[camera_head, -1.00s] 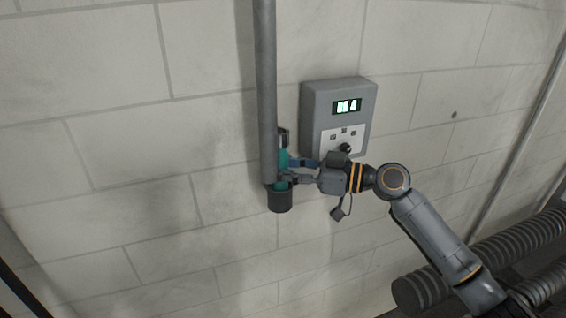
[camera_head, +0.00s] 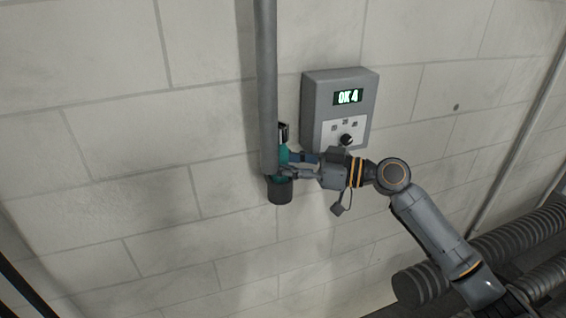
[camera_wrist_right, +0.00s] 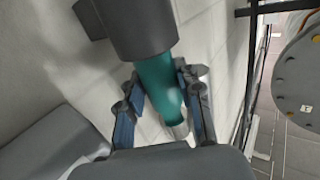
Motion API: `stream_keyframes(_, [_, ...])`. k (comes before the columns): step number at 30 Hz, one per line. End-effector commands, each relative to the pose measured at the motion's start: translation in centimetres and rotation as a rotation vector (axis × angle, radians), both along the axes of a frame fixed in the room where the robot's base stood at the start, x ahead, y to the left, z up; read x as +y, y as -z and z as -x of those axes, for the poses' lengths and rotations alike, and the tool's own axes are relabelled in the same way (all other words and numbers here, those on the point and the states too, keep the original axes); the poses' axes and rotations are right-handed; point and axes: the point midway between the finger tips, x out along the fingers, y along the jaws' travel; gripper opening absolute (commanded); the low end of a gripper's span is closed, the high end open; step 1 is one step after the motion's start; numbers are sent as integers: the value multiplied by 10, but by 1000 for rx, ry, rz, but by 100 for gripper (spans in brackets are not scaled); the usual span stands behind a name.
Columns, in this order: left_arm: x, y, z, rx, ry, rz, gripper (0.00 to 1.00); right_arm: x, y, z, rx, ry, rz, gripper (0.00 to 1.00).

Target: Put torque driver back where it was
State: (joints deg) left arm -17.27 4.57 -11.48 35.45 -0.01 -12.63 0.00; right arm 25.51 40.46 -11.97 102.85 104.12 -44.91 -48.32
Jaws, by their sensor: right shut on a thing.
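The torque driver (camera_head: 283,154) has a teal body and a dark cylindrical end. In the head view it is upright, with the dark end down, beside a grey vertical pipe that partly hides it. My right gripper (camera_head: 290,165) comes from the right and is shut on the teal body. In the right wrist view the teal driver (camera_wrist_right: 160,85) lies between the two blue-padded fingers of the gripper (camera_wrist_right: 160,100), with the wide dark end toward the top. I cannot tell whether the driver rests in a holder. My left gripper is not in view.
A grey control box (camera_head: 339,100) on the block wall reads "OK 4" and has a black knob, close above my right gripper. The vertical pipe (camera_head: 266,90) stands close in front of the driver. Ribbed hoses (camera_head: 480,260) lie at lower right. The left wall is clear.

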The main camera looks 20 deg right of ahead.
Motion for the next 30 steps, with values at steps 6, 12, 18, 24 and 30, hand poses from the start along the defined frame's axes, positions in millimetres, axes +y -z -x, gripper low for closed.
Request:
stream_keyframes(6, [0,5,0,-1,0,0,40,0,3,0,-3,0,-1,0])
stream_keyframes(12, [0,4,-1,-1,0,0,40,0,2,0,-2,0,-1,61])
stream_keyframes(18, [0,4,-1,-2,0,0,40,0,5,0,1,0,2,61])
stream_keyframes(24, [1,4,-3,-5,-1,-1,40,0,-8,0,-2,-1,2,61])
stream_keyframes(30, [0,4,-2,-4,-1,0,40,0,-47,0,-8,1,2,61])
